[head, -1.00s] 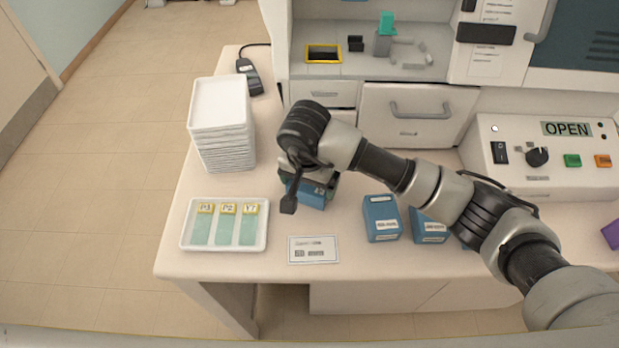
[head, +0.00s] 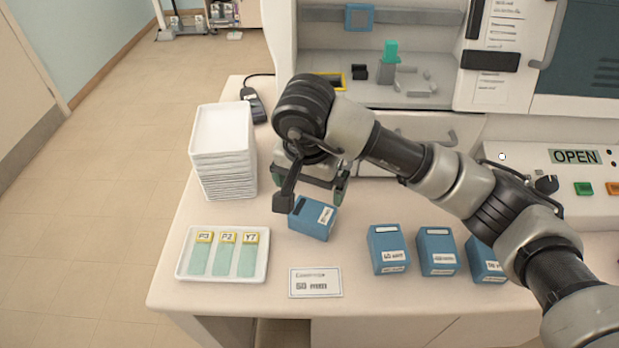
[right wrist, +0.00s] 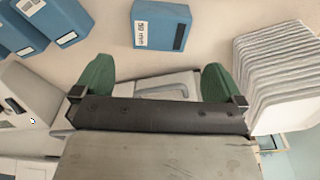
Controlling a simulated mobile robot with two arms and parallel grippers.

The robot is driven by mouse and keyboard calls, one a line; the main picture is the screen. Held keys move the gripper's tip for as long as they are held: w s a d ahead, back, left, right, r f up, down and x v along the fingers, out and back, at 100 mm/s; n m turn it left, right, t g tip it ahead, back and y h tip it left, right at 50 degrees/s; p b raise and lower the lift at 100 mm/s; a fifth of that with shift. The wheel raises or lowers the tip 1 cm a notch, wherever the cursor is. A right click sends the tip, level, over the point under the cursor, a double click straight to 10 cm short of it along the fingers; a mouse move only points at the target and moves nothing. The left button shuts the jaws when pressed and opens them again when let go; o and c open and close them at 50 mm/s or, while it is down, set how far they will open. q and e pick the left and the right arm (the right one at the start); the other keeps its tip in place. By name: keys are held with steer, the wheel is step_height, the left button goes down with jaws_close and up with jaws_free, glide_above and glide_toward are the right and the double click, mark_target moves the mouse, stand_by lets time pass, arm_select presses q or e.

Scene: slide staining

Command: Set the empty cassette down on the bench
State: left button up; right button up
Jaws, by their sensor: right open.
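A blue cassette (head: 313,217) with a white label and a dark slot on top rests on the bench (head: 215,315), behind the printed card and turned at an angle. It also shows at the top of the right wrist view (right wrist: 162,25). My right gripper (head: 317,180) is open, with its green fingers apart and nothing between them. It is just behind and above the cassette, with a gap to it in the right wrist view (right wrist: 157,82). My left gripper is not in view.
Several blue boxes stand to the right, such as this one (head: 388,250). A white tray (head: 182,265) with labelled green slides and a printed card (head: 315,282) lie in front. A stack of white trays (head: 224,150) stands at the left. The instrument (head: 545,160) reads OPEN.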

steer(key=shift+s+r, duration=0.2)
steer(key=shift+r, duration=1.35)
